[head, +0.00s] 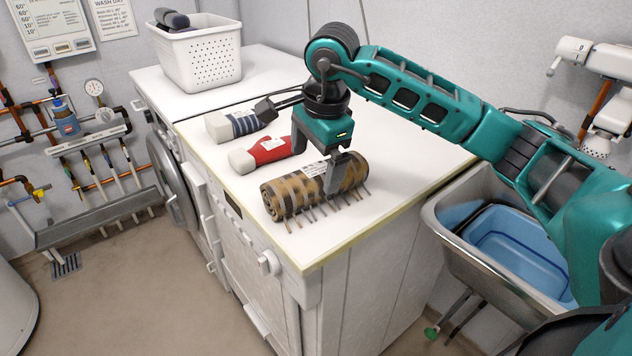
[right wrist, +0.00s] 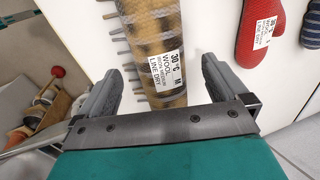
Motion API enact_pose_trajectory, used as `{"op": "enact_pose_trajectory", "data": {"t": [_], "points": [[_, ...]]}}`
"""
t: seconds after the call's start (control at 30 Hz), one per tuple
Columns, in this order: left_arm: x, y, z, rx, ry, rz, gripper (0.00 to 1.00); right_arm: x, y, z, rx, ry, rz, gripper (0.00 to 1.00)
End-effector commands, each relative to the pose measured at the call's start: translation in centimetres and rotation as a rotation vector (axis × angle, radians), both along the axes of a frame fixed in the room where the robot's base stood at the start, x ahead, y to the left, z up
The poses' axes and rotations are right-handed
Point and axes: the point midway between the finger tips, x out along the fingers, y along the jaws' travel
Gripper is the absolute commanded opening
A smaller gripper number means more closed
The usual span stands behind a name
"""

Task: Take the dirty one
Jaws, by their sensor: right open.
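A rolled tan and dark-brown woollen textile (head: 285,197) with a fringe lies on the white top at its front. I cannot tell whether its dark patches are pattern or dirt. A red knitted piece with a pale end (head: 268,151) and a navy-striped piece with a pale end (head: 240,122) lie behind it. My right gripper (head: 318,160) is open with its fingers astride the roll. The right wrist view shows the roll (right wrist: 155,35), with a wool care label, between the open fingers (right wrist: 168,68), apart from both. My left gripper is not in view.
A white perforated basket (head: 203,62) with dark items stands at the back left. A metal sink with a blue basin (head: 515,245) is at the right, below the white top (head: 375,200). Pipes and a shelf line the left wall.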

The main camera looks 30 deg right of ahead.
Motion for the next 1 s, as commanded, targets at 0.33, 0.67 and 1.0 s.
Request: {"op": "enact_pose_trajectory", "data": {"t": [0.33,0.67,1.0], "points": [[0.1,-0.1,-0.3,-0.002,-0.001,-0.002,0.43,0.9,0.3,-4.6,0.001,0.004,-0.001,1.00],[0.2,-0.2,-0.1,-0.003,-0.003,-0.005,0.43,1.0,0.3,-4.7,0.000,0.001,0.000,0.91],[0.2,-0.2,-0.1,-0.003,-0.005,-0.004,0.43,1.0,0.3,-4.7,0.000,0.001,0.000,0.59]]}}
